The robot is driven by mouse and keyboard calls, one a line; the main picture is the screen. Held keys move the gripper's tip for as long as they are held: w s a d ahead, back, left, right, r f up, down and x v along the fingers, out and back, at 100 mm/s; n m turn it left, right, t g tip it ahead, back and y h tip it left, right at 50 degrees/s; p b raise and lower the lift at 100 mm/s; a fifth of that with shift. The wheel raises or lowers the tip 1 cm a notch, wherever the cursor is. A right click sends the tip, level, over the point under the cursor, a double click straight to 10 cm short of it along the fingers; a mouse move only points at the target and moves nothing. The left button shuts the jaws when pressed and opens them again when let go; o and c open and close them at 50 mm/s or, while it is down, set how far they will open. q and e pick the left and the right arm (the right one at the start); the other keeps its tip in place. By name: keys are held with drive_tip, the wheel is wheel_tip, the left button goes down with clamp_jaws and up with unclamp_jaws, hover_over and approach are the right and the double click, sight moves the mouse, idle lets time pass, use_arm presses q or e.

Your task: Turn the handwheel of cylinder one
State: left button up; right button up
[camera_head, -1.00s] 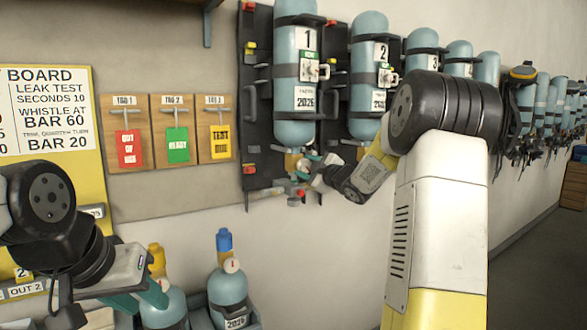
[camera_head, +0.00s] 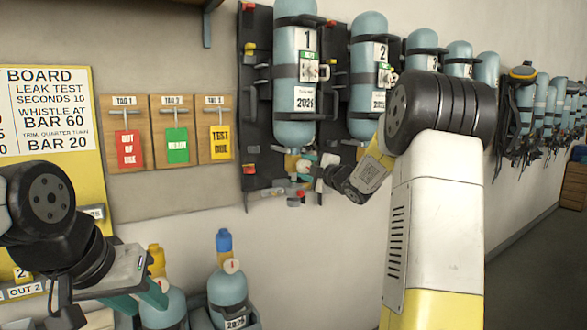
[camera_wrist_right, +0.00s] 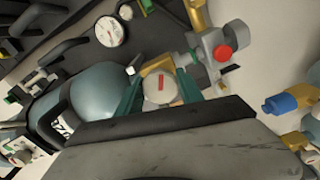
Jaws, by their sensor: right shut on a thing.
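Cylinder one (camera_head: 294,85) is a blue-grey bottle hanging upside down on a black wall-mounted backplate, with a "1" label. It also shows in the right wrist view (camera_wrist_right: 92,88). Its handwheel (camera_wrist_right: 160,90), a pale round knob with a red mark, sits at the valve below the bottle. My right gripper (camera_head: 312,165) is at this valve, with its green fingers on both sides of the handwheel in the right wrist view (camera_wrist_right: 160,95), shut on it. My left gripper (camera_head: 150,300) is low at the left, away from cylinder one; its jaw gap is not clear.
Cylinder two (camera_head: 369,75) hangs just right of cylinder one. Loose cylinders (camera_head: 229,290) with blue and yellow caps stand below. A gauge (camera_wrist_right: 110,31) and a red knob (camera_wrist_right: 223,53) are close to the right gripper. Tag boards (camera_head: 172,130) hang to the left.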

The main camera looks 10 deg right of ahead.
drive_tip(key=o, duration=1.4)
drive_tip(key=v, duration=0.7)
drive_tip(key=shift+s, duration=0.4)
drive_tip(key=shift+d, duration=0.1)
idle(0.6)
